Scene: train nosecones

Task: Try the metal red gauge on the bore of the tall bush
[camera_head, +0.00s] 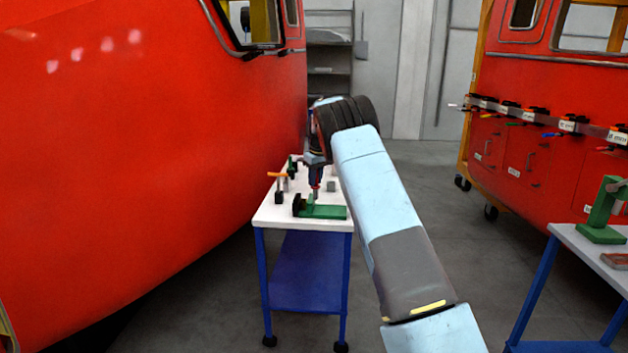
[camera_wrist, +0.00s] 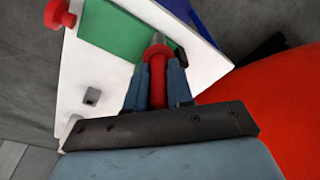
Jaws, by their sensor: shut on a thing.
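My gripper (camera_head: 316,178) is over the white-topped table and shut on the red gauge (camera_head: 316,190). In the wrist view, the gauge's red body (camera_wrist: 158,82) sits between my two fingers (camera_wrist: 158,88). Its grey metal tip (camera_wrist: 159,40) points away from my gripper, in front of the green plate. A small grey piece (camera_wrist: 92,96) with a dark spot on top stands on the table beside my gripper; it also shows in the head view (camera_head: 331,186). I cannot tell whether it is the tall bush, or whether the tip touches anything.
The white-topped table (camera_head: 268,220) carries a green fixture (camera_head: 326,212) with a black end and an orange-handled tool (camera_head: 277,175). A red knob (camera_wrist: 59,13) is at the table edge. A red train nosecone (camera_head: 130,150) stands close on the left. Another table (camera_head: 590,240) is at right.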

